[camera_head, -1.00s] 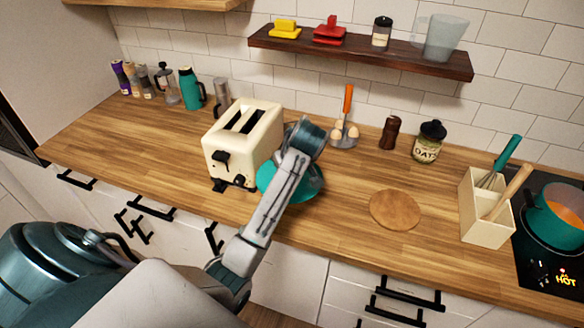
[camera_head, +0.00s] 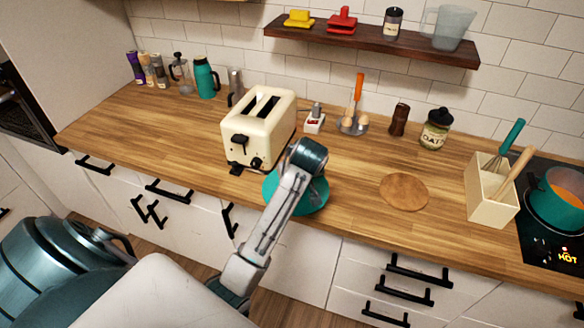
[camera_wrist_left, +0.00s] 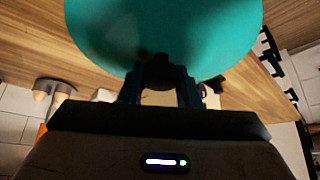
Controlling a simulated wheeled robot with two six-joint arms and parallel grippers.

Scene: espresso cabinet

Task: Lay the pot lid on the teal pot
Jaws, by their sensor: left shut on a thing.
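The teal pot lid (camera_head: 318,199) is over the counter, to the right of and in front of the toaster; my arm partly covers it. In the left wrist view the lid (camera_wrist_left: 165,25) fills the top middle. My left gripper (camera_wrist_left: 158,82) is shut on its dark knob. In the head view the gripper's fingers are hidden behind my wrist. How high the lid is above the wood cannot be told. The teal pot (camera_head: 556,208), with orange contents, stands uncovered on the black hob at the far right. My right gripper is not in view.
A cream toaster (camera_head: 252,138) stands left of the lid. A round wooden board (camera_head: 404,191) lies between the lid and the cream utensil holder (camera_head: 490,204), which stands beside the hob with a whisk and spoon. An oats jar (camera_head: 435,130) stands at the back. The counter around the board is clear.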

